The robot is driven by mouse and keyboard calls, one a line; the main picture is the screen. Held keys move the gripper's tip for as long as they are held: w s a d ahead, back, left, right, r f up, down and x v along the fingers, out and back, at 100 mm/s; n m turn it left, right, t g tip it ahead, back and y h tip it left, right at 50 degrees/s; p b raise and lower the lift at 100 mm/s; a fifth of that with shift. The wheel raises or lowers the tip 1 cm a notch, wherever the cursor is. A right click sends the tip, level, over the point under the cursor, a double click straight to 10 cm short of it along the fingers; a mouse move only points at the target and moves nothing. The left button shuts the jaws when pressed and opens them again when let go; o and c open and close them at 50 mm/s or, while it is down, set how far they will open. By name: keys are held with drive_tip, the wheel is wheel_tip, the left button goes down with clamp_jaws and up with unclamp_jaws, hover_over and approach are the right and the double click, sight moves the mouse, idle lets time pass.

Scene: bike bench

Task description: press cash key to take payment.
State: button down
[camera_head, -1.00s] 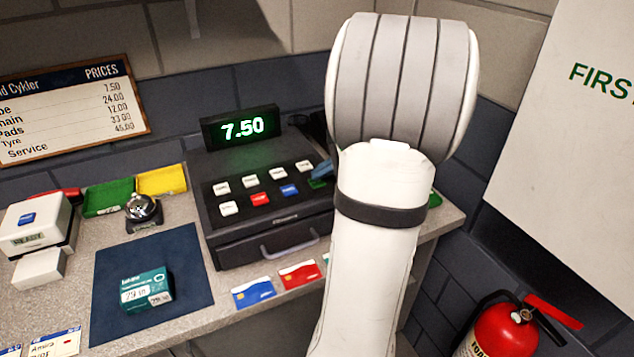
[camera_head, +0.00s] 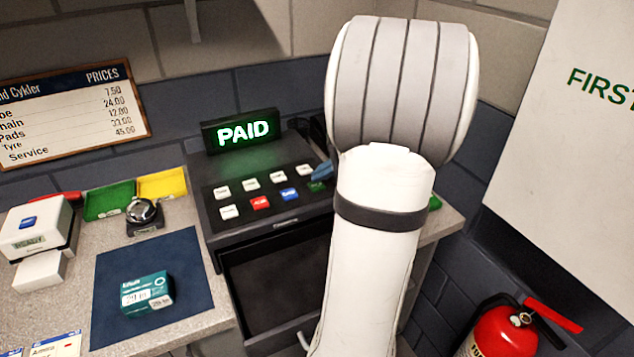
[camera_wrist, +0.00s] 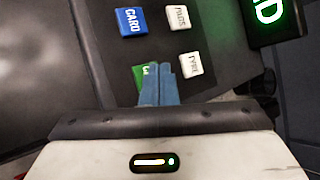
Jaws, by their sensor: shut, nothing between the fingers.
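The cash register (camera_head: 218,240) stands on the bench with its display (camera_head: 240,131) reading "PAID" in green. Its drawer (camera_head: 275,295) is open toward the front. The green key (camera_head: 317,187) is at the right of the key rows, and it also shows in the wrist view (camera_wrist: 138,76), partly hidden behind the fingers. My gripper (camera_wrist: 166,70) has its blue fingers together with nothing between them, right over the green key. I cannot tell whether they touch it. In the head view my gripper (camera_head: 322,171) shows only in part beside my arm.
A teal box (camera_head: 146,294) lies on a dark blue mat (camera_head: 195,255). A bell (camera_head: 144,212), a card reader (camera_head: 38,228), a green tray (camera_head: 108,199) and a yellow tray (camera_head: 161,184) stand to the left. The open drawer juts out in front.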

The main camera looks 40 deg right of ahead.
sight(322, 186)
drive_tip(key=shift+r, duration=0.15)
wheel_tip(322, 186, up, 6)
drive_tip(key=p, duration=0.4)
idle(0.3)
idle(0.9)
